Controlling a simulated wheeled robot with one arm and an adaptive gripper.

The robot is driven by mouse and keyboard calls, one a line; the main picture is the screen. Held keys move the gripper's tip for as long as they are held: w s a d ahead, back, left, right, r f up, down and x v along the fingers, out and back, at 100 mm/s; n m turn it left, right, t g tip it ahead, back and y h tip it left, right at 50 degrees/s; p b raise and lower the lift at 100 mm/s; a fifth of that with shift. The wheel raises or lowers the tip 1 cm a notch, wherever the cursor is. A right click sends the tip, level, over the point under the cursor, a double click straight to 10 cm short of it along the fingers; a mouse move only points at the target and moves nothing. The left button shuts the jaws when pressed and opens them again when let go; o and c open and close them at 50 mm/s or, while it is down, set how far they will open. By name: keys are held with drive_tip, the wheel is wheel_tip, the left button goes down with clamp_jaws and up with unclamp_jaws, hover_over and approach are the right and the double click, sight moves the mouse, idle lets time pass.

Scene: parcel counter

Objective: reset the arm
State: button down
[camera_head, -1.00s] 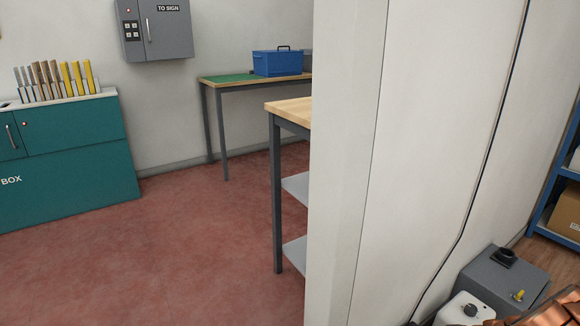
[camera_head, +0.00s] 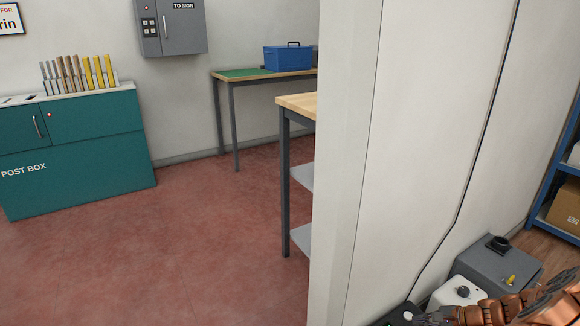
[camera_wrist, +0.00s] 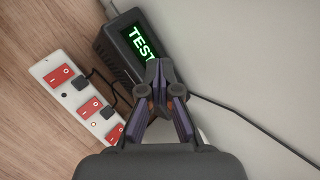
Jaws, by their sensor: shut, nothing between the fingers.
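The backup unit appears to be a dark box (camera_wrist: 115,55) with a lit green display reading TEST in the wrist view. In the head view, a black box (camera_head: 396,316) with a small pale round spot shows at the bottom edge, cut off by the frame. My gripper (camera_wrist: 158,72) is shut and empty, its fingertips over the near end of the dark box in the wrist view. I cannot tell whether they touch it. The button is not clearly visible in the wrist view; the fingers cover that part of the box.
A white power strip (camera_wrist: 72,92) with red switches and black plugs lies left of the box. A cable (camera_wrist: 240,112) runs along the wall. Beside my arm stand a white box (camera_head: 457,293) and a grey box (camera_head: 490,265). A wall (camera_head: 420,150) separates this corner from the post box (camera_head: 80,150).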

drive_tip(key=s+a+r+n+g+p, duration=0.25)
drive_tip(key=a+r+p, duration=0.25)
drive_tip(key=a+r, duration=0.5)
drive_tip(key=s+a+r+n+g+y+p, duration=0.15)
drive_tip(key=a+r+n+p, duration=0.3)
drive_tip(key=r, duration=0.85)
drive_tip(key=s+a+r+n+g+p, duration=0.1)
drive_tip(key=s+a+r+n+p, duration=0.25)
drive_tip(key=a+r, duration=0.65)
drive_tip(key=s+a+r+n+g+h+p, duration=0.2)
drive_tip(key=s+r+n+g+h+p, duration=0.15)
drive_tip(key=s+r+p, duration=0.95)
drive_tip(key=s+d+r+n+h+p, duration=0.1)
drive_tip(key=s+d+r+h+p, duration=0.1)
drive_tip(key=s+r, duration=0.5)
drive_tip(key=s+d+r+n+h+p, duration=0.1)
drive_tip(key=s+d+r+h+p, duration=0.2)
drive_tip(key=s+r, duration=0.5)
drive_tip(key=shift+s+r+n+p, duration=0.15)
drive_tip(key=shift+s+n+p, duration=0.25)
drive_tip(key=shift+p, duration=0.3)
